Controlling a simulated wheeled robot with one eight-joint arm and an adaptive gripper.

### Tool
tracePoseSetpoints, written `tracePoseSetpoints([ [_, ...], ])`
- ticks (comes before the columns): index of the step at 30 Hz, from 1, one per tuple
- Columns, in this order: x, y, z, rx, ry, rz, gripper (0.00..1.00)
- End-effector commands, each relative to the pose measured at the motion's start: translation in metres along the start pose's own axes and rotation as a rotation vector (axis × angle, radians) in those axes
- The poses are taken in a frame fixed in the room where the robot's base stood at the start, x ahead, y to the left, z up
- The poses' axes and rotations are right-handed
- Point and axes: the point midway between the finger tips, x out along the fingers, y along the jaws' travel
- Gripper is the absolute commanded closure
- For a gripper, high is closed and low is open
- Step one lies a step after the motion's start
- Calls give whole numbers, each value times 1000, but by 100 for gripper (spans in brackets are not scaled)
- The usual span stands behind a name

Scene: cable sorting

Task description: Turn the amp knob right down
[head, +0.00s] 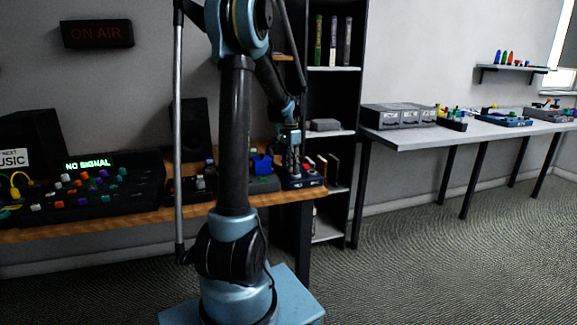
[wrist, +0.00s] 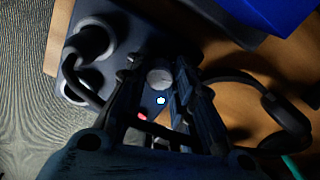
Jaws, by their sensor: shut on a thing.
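The amp is a small dark box (head: 306,182) at the right end of the wooden desk in the head view. In the wrist view its dark top (wrist: 125,32) fills the upper middle. A round grey knob (wrist: 160,78) with a pale face sits on it, between my fingers. My gripper (wrist: 159,72) points down over the amp and is shut on the knob. In the head view my gripper (head: 293,168) is small and the knob cannot be made out. A white dot and a red part show below the knob in the wrist view.
A cable with round plugs (wrist: 92,42) sits at the amp's left in the wrist view. Black headphones (wrist: 283,118) lie on the wood at right. A blue object (wrist: 275,12) stands close by at upper right. A mixing console (head: 110,180) stands further left on the desk (head: 95,228).

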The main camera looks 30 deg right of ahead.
Motion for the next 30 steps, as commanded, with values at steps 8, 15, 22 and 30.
tracePoseSetpoints([
  [8, 0, -2, 0, -266, 1, -4, 100],
  [15, 0, -3, 0, -493, 1, -5, 100],
  [22, -1, -3, 0, -712, 2, -5, 100],
  [30, -1, -4, 0, -958, 3, -5, 100],
])
